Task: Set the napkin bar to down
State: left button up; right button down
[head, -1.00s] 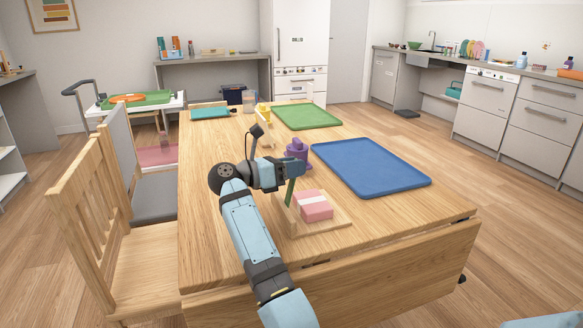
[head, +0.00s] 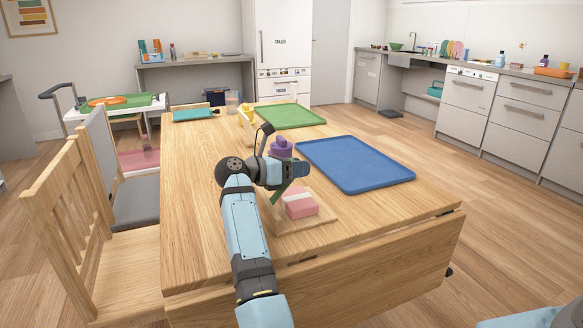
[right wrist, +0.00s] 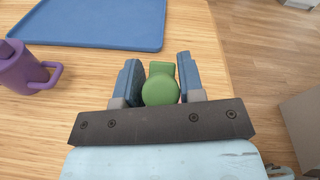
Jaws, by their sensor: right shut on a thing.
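The napkin holder (head: 318,219) is a wooden base on the near part of the table, with a stack of pink napkins (head: 300,208) on it. Its green bar (head: 277,194) rises from the left side of the base and leans right toward the napkins, its upper end hidden by my gripper. My right gripper (head: 297,169) is shut on the bar, above and just behind the napkins. In the right wrist view the bar's round green end (right wrist: 160,90) sits between the two blue fingers. My left gripper is not in view.
A purple pot (head: 281,149) stands just behind my gripper; it also shows in the right wrist view (right wrist: 22,70). A blue tray (head: 355,165) lies to the right, a green tray (head: 290,115) farther back. Chairs line the left side. The table's near left is clear.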

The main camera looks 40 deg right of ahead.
jog(key=shift+s+d+f, duration=0.2)
jog(key=shift+d+f, duration=0.1)
jog(key=shift+f, duration=0.3)
jog(key=c, duration=0.9)
grip_release()
jog(key=shift+o, duration=0.2)
jog(key=shift+r, duration=0.2)
jog(key=shift+w+a, duration=0.1)
jog(key=shift+a, duration=0.1)
